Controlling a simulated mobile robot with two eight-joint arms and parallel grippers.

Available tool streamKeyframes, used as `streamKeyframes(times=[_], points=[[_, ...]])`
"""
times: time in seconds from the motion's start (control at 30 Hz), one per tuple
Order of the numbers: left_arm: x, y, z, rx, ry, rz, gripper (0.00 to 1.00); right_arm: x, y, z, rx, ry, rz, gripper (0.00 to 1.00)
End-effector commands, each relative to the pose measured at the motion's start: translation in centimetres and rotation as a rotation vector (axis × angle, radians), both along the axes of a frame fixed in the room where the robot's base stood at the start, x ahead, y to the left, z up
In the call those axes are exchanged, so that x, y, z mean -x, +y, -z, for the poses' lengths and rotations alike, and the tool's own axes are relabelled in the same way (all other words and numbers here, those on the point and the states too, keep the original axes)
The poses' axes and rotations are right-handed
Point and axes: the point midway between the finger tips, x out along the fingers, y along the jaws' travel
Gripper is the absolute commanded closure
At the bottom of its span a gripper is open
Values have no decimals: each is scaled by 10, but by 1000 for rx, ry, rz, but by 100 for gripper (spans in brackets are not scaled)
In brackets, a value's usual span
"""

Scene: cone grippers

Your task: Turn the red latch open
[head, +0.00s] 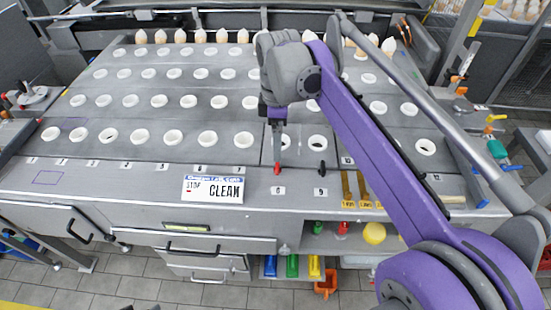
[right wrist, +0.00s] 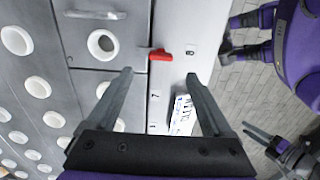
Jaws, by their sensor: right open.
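The red latch (head: 277,168) is a small red handle on the front strip of the grey table, just behind the label 8. It also shows in the right wrist view (right wrist: 160,55), close to the edge of a grey panel. My right gripper (head: 278,148) points down above the latch in the head view. In the right wrist view its two fingers (right wrist: 160,76) are spread with nothing between them, and the latch appears just past their tips. My left gripper (right wrist: 264,141) seems to show at the lower right of that view, its jaws unclear; it is absent from the head view.
A similar black latch (head: 322,168) sits to the right, behind label 9. Rows of white ring holders cover the tabletop. Yellow-brown tools (head: 363,190) lie right of label 9.

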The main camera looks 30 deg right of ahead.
Motion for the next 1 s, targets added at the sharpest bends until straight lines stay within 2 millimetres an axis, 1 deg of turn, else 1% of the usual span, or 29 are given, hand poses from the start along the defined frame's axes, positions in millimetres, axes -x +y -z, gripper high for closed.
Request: streamKeyframes(times=[0.03,0.2,0.3,0.4,0.57,0.83,0.97,1.0], points=[[0,0,2,0,1,0,50,0,0,11,0,0,0,15],[1,0,6,0,2,0,50,0,0,45,1,-1,1,15],[1,0,8,0,3,0,50,0,0,61,1,-1,2,15],[1,0,9,0,3,0,50,0,0,72,1,-1,2,15],[1,0,10,0,3,0,50,0,0,81,0,-2,2,15],[1,0,10,0,3,0,50,0,0,82,0,-2,2,15],[1,0,10,0,3,0,50,0,0,82,0,-2,2,38],[1,0,10,0,3,0,50,0,0,82,0,-2,2,46]])
